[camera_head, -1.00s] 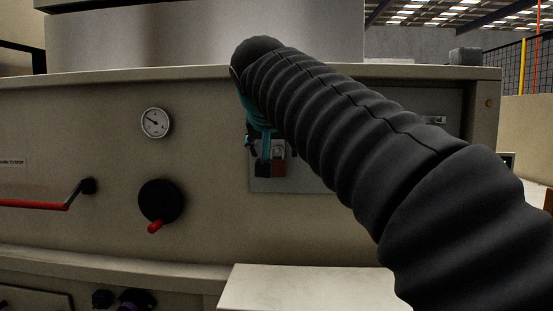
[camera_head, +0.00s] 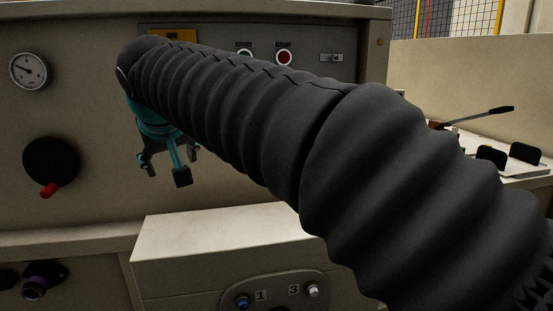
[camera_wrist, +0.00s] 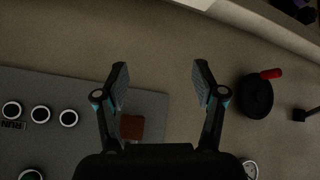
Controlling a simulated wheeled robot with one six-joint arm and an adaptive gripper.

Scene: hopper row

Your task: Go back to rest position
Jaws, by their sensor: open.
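My gripper (camera_head: 172,178) hangs below the end of my black-sleeved arm in the head view, in front of the beige machine panel. In the wrist view my gripper (camera_wrist: 160,85) shows its two fingers well apart, with nothing between the tips. A reddish-brown block (camera_wrist: 132,127) on the grey control plate (camera_wrist: 60,90) shows behind the left finger, apart from it as far as I can tell. My arm covers part of the control plate in the head view.
A black knob with a red handle (camera_head: 50,165) and a gauge (camera_head: 29,70) are on the panel at left. A red button (camera_head: 284,57) sits on the control plate. A pale box (camera_head: 220,245) juts out below my gripper. A bench with a lever (camera_head: 490,113) stands at right.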

